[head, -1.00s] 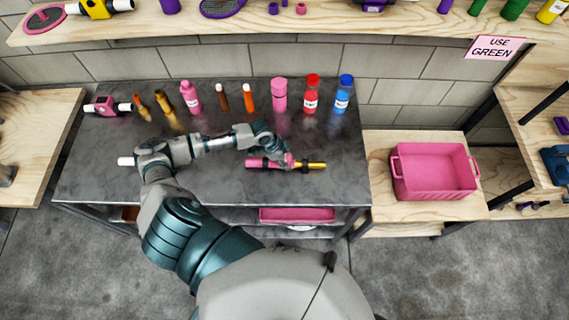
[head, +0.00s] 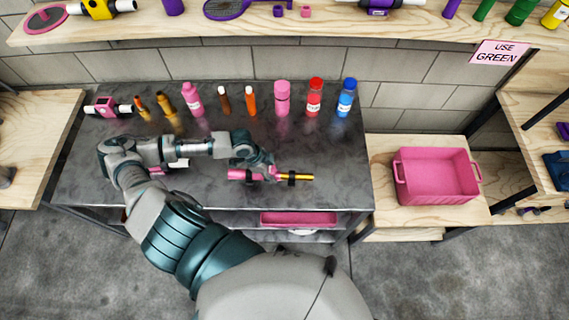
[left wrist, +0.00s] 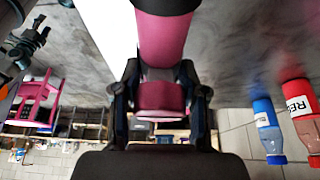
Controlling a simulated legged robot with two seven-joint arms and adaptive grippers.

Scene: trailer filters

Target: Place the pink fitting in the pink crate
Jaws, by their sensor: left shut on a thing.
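The pink fitting (head: 236,175) lies level with a yellow rod (head: 304,177) in line on its right and black bands around the assembly, over the front middle of the grey metal table. My left gripper (head: 268,171) is shut on the pink fitting. In the left wrist view, the pink fitting (left wrist: 162,45) runs between the two dark fingers. I cannot tell whether it touches the tabletop. The pink crate (head: 403,190) stands on a wooden bench to the right of the table, open at the top and apparently empty. My right gripper is not in view.
A row of bottles and tubes lines the back of the metal table (head: 330,180), ending at a red bottle (head: 314,98) and a blue bottle (head: 346,98). A shelf with tools runs above. A pink tray (head: 298,218) sits under the table. The table's front right is clear.

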